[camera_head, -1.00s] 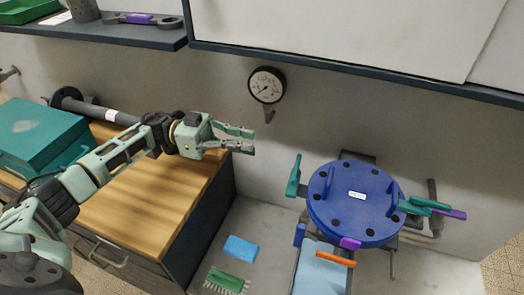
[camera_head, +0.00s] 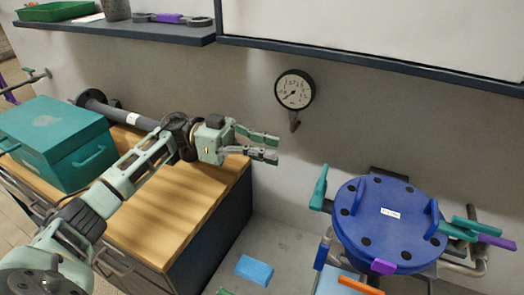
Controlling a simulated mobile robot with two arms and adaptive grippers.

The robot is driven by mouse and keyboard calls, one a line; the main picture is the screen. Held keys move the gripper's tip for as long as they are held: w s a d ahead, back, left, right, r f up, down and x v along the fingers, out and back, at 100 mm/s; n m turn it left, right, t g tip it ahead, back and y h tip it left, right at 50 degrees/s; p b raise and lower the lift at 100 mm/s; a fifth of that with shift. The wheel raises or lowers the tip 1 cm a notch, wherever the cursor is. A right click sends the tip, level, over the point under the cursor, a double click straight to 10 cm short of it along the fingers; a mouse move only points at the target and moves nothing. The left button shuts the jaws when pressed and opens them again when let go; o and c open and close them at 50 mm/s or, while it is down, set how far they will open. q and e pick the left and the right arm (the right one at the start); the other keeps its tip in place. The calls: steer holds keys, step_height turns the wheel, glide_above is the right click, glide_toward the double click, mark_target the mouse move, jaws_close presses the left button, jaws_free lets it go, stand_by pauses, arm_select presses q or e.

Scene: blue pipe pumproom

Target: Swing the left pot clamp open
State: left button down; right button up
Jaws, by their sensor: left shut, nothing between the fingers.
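The pot (camera_head: 385,245) has a round blue lid with dark bolt heads, a white label and two raised blue handles. The left pot clamp (camera_head: 319,188) shows as a teal handle standing up at the lid's left edge. A right clamp (camera_head: 462,229) with teal and purple parts is at the lid's right edge. My left gripper (camera_head: 277,149) is shut and empty, up and left of the left clamp and apart from it. My right gripper is not in view.
A wooden-topped cabinet (camera_head: 155,208) carries a teal box (camera_head: 58,143) and a dark pipe. A pressure gauge (camera_head: 294,90) is on the wall above the clamp. A shelf (camera_head: 115,30) runs at upper left. A blue sponge (camera_head: 254,270) lies on the pale surface below.

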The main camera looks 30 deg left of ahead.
mark_target(321, 186)
arm_select(q)
steer(key=w+d+b, duration=0.1)
steer(key=d, duration=0.8)
steer(key=shift+d, duration=0.35)
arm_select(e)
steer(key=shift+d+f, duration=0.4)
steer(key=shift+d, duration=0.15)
